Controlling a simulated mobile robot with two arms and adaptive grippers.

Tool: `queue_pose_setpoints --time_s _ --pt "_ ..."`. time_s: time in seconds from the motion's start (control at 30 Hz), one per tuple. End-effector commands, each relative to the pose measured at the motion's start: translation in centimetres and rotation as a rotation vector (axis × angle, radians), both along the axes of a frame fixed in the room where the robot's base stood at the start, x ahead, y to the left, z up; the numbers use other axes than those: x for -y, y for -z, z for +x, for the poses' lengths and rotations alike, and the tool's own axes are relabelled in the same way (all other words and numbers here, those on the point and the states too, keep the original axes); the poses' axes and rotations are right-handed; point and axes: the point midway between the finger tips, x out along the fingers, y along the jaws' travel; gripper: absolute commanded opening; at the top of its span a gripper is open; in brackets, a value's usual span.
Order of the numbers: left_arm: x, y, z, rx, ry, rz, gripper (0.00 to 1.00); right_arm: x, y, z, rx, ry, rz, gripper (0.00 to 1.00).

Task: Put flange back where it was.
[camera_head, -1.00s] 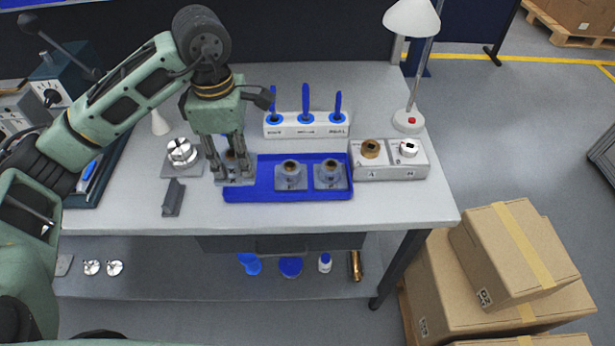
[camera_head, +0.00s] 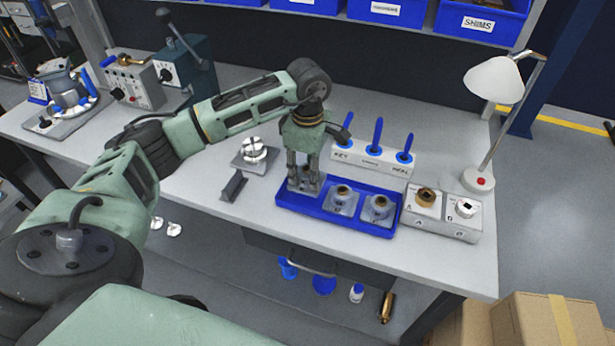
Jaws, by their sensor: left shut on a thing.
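My left gripper (camera_head: 305,188) points down at the left end of the blue tray (camera_head: 350,223). It is shut on a grey part that I take to be the flange; the fingers hide most of it. I cannot tell whether that part rests on the tray floor or hangs just above it. Two similar grey flanged housings with square bases and brown-rimmed bores, one in the middle (camera_head: 342,200) and one on the right (camera_head: 378,208), sit in the same tray. My right gripper is not in view.
A white holder (camera_head: 368,160) with blue-handled tools stands behind the tray. A two-position block (camera_head: 443,213) stands right of it, near a lamp (camera_head: 480,182). A silver round part (camera_head: 253,150) on a plate and a dark grey block (camera_head: 233,187) lie to the left.

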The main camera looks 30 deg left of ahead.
Motion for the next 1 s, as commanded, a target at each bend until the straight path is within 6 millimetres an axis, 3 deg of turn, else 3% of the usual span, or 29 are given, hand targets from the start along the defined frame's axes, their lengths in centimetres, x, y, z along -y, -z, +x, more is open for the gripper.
queue_pose_setpoints --time_s 0.13,0.4,0.8,0.83,1.0 --pt "-0.4 0.6 0.4 -0.001 0.000 0.000 0.00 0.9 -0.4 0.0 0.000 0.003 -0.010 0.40" --pt "-0.4 4.0 0.4 -0.001 0.001 0.000 0.00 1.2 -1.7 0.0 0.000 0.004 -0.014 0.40" --pt "-0.4 4.8 0.4 0.001 0.001 0.000 0.00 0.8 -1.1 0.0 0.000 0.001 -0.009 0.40" --pt "-0.4 4.8 0.3 0.000 0.001 0.001 0.34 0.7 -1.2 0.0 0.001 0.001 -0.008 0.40" --pt "-0.4 4.7 0.3 -0.001 0.001 0.001 0.49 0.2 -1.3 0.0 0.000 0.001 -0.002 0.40"
